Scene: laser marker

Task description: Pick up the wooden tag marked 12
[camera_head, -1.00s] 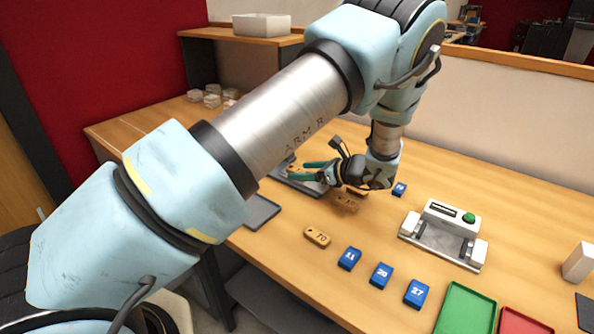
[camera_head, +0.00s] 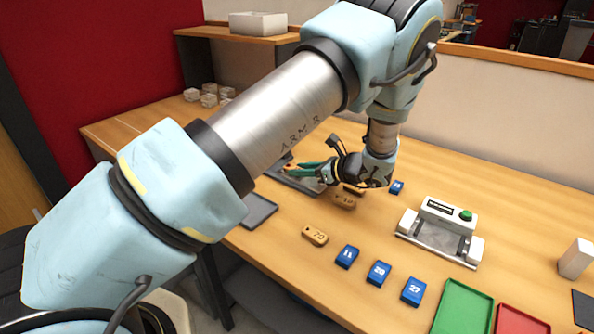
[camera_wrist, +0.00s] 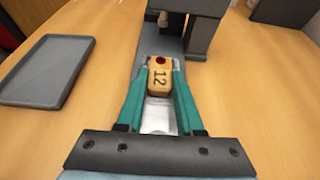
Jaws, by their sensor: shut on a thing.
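The wooden tag marked 12 (camera_wrist: 159,79) is between the green fingers of my gripper (camera_wrist: 160,82) in the wrist view. Its number faces the camera and a dark red spot shows near its far end. The fingers are shut on its two sides. In the head view my gripper (camera_head: 304,168) is over the grey device at the back left of the table, and the tag is only a small orange-brown patch at the fingertips. A pale, light-grey surface lies beneath the tag; I cannot tell whether the tag touches it.
A wooden tag marked 70 (camera_head: 315,236) and blue tags 11 (camera_head: 347,256), 20 (camera_head: 379,273) and 27 (camera_head: 413,291) lie in front. A grey tray (camera_wrist: 47,70) is left of the gripper. A white device with a green button (camera_head: 440,230) and a green tray (camera_head: 463,308) are right.

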